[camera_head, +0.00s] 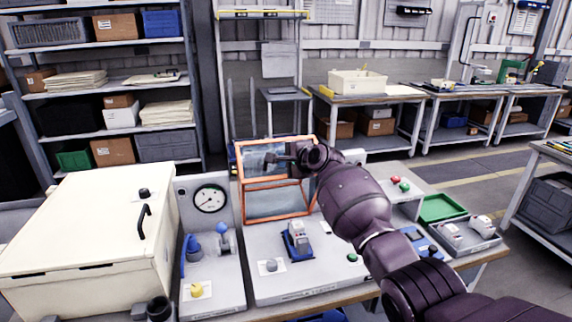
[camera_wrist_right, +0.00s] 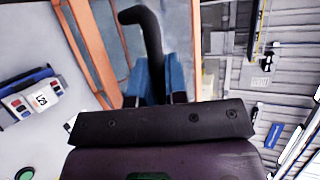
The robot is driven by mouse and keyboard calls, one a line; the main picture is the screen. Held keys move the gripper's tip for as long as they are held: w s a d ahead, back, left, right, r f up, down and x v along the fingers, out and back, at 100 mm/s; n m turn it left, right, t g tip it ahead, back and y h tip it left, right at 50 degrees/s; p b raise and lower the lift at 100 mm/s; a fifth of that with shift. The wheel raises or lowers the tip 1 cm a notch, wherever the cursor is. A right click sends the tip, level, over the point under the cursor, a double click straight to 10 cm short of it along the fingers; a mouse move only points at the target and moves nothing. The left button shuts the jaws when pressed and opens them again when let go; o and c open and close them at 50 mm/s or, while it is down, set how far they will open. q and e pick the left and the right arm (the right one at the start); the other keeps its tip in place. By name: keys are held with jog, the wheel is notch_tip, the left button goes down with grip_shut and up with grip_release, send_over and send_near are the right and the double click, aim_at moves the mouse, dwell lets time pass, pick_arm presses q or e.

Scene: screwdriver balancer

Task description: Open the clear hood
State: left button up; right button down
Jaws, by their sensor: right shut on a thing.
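The clear hood (camera_head: 270,204) has an orange frame and see-through panels, and stands at the back of the white bench unit in the head view. Its orange frame (camera_wrist_right: 88,48) also shows in the right wrist view. My right gripper (camera_head: 277,159) is at the hood's upper part. In the right wrist view its blue fingers (camera_wrist_right: 157,80) are shut around a black bent handle (camera_wrist_right: 146,22) in front of the clear panel. The hood looks raised toward the back, but its exact angle is hard to tell. My right arm hides its right side. My left gripper is not in view.
A blue-and-grey device (camera_head: 297,240) sits on the unit in front of the hood. A round gauge (camera_head: 209,199) stands left of it, beside a large cream box (camera_head: 85,225). A green tray (camera_head: 442,208) and a grey tray (camera_head: 466,236) lie to the right.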

dwell(0.3)
jog(key=c, duration=1.1)
grip_release()
jog(key=shift+c, duration=0.2)
jog(key=p+v, duration=0.1)
jog(key=v, duration=0.9)
jog(key=shift+s+d+r, duration=0.2)
jog(key=shift+s+r, duration=0.05)
jog(key=shift+s, duration=0.05)
